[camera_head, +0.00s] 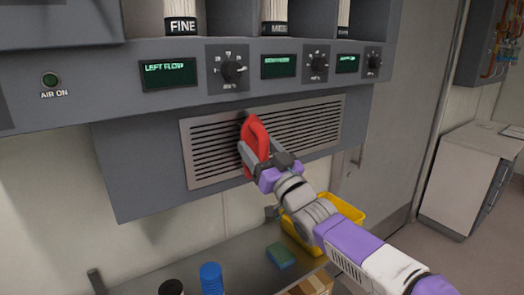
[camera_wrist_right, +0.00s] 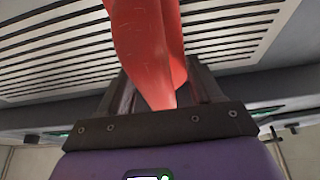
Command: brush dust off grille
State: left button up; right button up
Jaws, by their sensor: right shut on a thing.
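The grille (camera_head: 305,122) is a light metal panel with dark horizontal slots on the front of the grey cabinet. It also fills the top of the right wrist view (camera_wrist_right: 60,50). My right gripper (camera_head: 258,158) is in front of the grille's left half, shut on a red brush handle (camera_head: 257,135). The red handle also shows between the fingers in the right wrist view (camera_wrist_right: 150,50). A dark tip shows above the handle against the slots; I cannot tell whether it touches them. Dust is too small to tell. My left gripper is not in view.
Above the grille is a panel with knobs (camera_head: 232,70) and green displays (camera_head: 167,73). Below are a yellow bin (camera_head: 345,209), a green-and-blue sponge (camera_head: 281,255), a blue stack (camera_head: 211,277) and a brown box (camera_head: 308,285) on the counter. A white cabinet (camera_head: 465,180) stands right.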

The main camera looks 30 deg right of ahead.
jog(key=shift+r+p, duration=0.4)
jog(key=shift+r, duration=0.4)
jog(key=shift+w+d+p, duration=0.9)
jog(key=shift+d+p, duration=4.3)
jog(key=shift+d, duration=5.1)
jog(key=a+b, duration=0.4)
jog(key=a, duration=0.2)
jog(key=s+a+b, duration=0.1)
jog(key=a+b, duration=0.3)
jog(key=a, duration=0.2)
jog(key=a+b, duration=0.4)
jog(key=a, duration=0.3)
jog(key=shift+s+a+f, duration=0.1)
jog(key=shift+s+f, duration=0.1)
jog(key=shift+s, duration=0.1)
jog(key=shift+a+r, duration=0.15)
jog(key=shift+a, duration=0.6)
